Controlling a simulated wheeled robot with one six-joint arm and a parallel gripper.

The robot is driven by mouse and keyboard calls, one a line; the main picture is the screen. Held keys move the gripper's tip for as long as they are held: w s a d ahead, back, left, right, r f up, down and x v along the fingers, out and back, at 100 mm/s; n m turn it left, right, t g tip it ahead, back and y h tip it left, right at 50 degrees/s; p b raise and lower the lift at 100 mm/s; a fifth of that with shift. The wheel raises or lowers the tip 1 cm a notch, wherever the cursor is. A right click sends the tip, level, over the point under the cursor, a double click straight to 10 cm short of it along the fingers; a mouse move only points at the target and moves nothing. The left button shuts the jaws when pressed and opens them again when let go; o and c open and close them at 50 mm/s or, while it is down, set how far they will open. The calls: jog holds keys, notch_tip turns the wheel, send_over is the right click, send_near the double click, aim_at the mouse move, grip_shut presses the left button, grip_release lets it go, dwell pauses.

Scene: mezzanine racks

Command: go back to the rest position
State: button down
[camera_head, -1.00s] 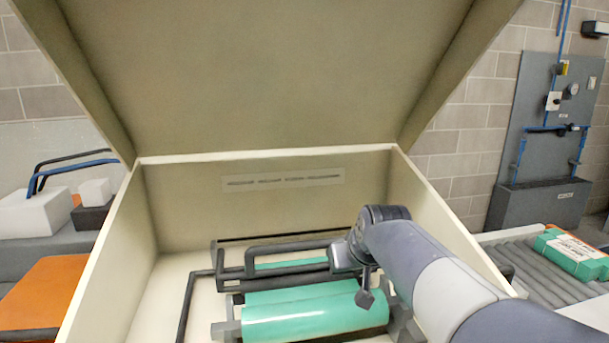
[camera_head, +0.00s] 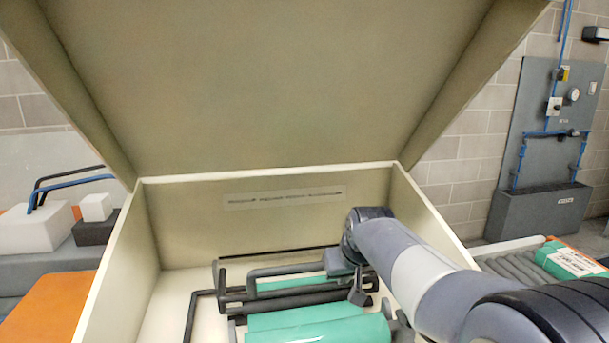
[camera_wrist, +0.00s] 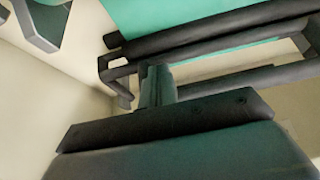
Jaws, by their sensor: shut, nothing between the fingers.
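My arm reaches from the lower right into a cream box with its lid raised. My gripper (camera_head: 357,297) is small and dark at the arm's end in the head view, above the dark bars inside the box. In the wrist view my gripper (camera_wrist: 157,85) shows as narrow fingers together, with nothing held. Dark bars cross just beyond the fingers there. Whether the fingers touch the bars, I cannot tell.
The box (camera_head: 170,215) has side walls close around the arm. Green cylinders (camera_head: 315,328) and dark bars (camera_head: 290,285) lie inside it. An orange surface (camera_head: 48,300) is at left. A roller conveyor (camera_head: 510,265) with a green-and-white carton (camera_head: 572,262) is at right.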

jog(key=shift+w+r+g+p, duration=0.25)
jog(key=shift+r+p, duration=0.25)
jog(key=shift+p, duration=0.5)
jog(key=shift+w+r+g+p, duration=0.1)
jog(key=shift+r+g+p, duration=0.3)
jog(key=shift+p, duration=0.6)
jog(key=shift+a, duration=0.1)
